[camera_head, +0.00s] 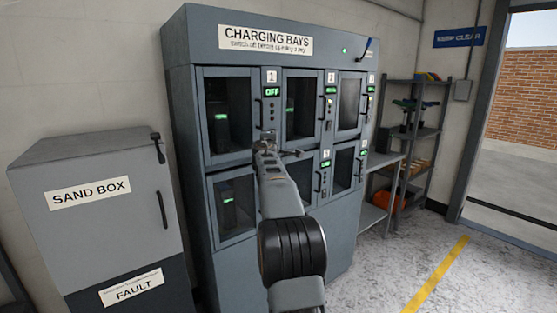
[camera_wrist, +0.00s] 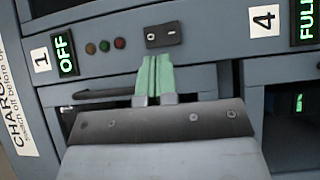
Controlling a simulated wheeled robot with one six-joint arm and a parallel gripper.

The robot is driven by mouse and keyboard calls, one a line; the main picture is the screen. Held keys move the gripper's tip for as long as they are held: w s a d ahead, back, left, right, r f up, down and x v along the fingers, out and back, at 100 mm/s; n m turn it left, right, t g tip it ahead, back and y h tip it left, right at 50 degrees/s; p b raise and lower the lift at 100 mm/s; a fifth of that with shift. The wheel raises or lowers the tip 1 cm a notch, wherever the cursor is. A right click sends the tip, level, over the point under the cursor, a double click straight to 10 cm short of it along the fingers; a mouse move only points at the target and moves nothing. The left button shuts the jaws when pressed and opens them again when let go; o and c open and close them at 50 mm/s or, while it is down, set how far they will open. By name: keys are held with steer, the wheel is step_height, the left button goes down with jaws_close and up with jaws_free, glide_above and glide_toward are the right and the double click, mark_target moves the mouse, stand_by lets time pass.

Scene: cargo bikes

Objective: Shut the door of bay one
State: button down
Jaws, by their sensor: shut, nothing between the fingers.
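Bay one is the upper left bay of the grey charging cabinet (camera_head: 178,60), under a "1" label with a green "OFF" display (camera_head: 272,92). Its glazed door (camera_head: 203,110) looks near flush with the frame; I cannot tell whether it is fully shut. A battery with a green light shows behind the glass. My gripper (camera_head: 268,137) is in front of the panel right of this door. In the wrist view, my shut green fingertips (camera_wrist: 153,75) are just below a black rocker switch (camera_wrist: 164,34), beside the dark door handle (camera_wrist: 105,94). Contact is unclear.
A grey sand box (camera_head: 95,165) with a "FAULT" sign stands left of the cabinet. Metal shelves (camera_head: 415,132) stand to the right, with an orange item (camera_head: 388,201) low down. Floor right of the cabinet, around the yellow line (camera_head: 437,275), is clear.

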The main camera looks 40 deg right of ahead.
steer(key=s+b, duration=0.3)
steer(key=s, duration=0.7)
steer(key=shift+s+a, duration=0.35)
steer(key=shift+a, duration=0.05)
steer(key=s+d+f+m+g, duration=0.1)
steer(key=s+f+m+g, duration=0.3)
steer(key=f, duration=0.4)
steer(key=s+a+f+m+g+y+p, duration=0.35)
steer(key=a+f+m+p, duration=0.2)
steer(key=a, duration=0.35)
steer(key=s+a+f+g+y+p, duration=0.1)
steer(key=s+a+f+y+p, duration=0.2)
steer(key=a, duration=0.6)
steer(key=s+a+y+p, duration=0.3)
steer(key=s+a, duration=0.1)
steer(key=a, duration=0.4)
steer(key=s+a+r+y+p, duration=0.2)
steer(key=s+a+p, duration=0.1)
steer(key=a, duration=0.4)
steer(key=s+a+r+y+p, duration=0.1)
steer(key=s+a+r+p, duration=0.2)
steer(key=s+a+p, duration=0.1)
steer(key=a+n+p, duration=0.1)
steer(key=a, duration=0.1)
steer(key=shift+a+r+y, duration=0.2)
steer(key=shift+a+y, duration=0.15)
